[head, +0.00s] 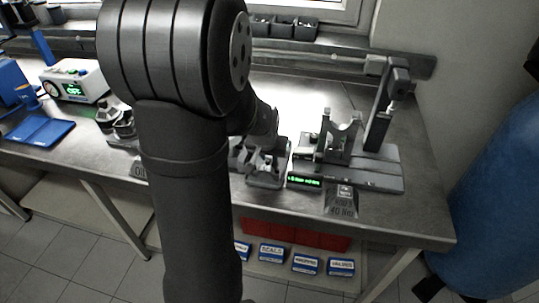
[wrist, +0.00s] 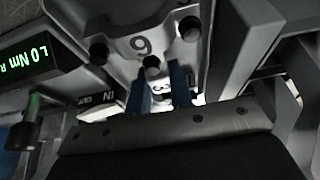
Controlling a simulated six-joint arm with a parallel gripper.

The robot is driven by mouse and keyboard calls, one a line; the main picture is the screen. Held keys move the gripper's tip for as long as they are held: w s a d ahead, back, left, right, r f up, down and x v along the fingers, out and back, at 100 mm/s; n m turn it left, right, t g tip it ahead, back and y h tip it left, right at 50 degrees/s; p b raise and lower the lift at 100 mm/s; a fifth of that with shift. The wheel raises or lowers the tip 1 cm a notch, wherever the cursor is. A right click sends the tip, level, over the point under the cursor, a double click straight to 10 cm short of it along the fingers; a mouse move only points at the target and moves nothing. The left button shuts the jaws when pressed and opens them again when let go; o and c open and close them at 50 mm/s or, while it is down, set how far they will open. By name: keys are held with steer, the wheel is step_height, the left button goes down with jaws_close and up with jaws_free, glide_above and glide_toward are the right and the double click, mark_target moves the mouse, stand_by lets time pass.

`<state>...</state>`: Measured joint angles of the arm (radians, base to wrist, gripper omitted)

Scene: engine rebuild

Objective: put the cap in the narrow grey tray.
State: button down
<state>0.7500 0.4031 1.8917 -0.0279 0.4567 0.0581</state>
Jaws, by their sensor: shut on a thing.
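In the wrist view, the two blue fingertips of my gripper (wrist: 158,84) are shut on a small light metal cap (wrist: 160,90) marked with a 3. The fingers hide much of it. Just beyond them is a grey metal piece (wrist: 126,28) marked 6, with dark round bolts or holes. I cannot tell whether the cap touches it. In the head view my arm covers most of the gripper area. A narrow grey tray (head: 267,182) appears to stand right of my arm, with metal pieces at it; its inside is mostly hidden.
A green-lit readout (head: 305,182) stands beside the tray; it also shows in the wrist view (wrist: 27,50). A dark fixture with a tall post (head: 379,115) is to the right. A blue tray (head: 40,131) lies far left. Red bins (head: 290,232) are below the bench.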

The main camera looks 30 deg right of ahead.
steer(key=c, duration=1.3)
jaws_free()
steer(key=shift+f, duration=0.1)
steer(key=shift+r, duration=0.4)
steer(key=v, duration=1.1)
steer(key=shift+s+a+r, duration=0.1)
steer(key=shift+r, duration=0.1)
steer(key=x, duration=1.2)
steer(key=shift+f, duration=0.15)
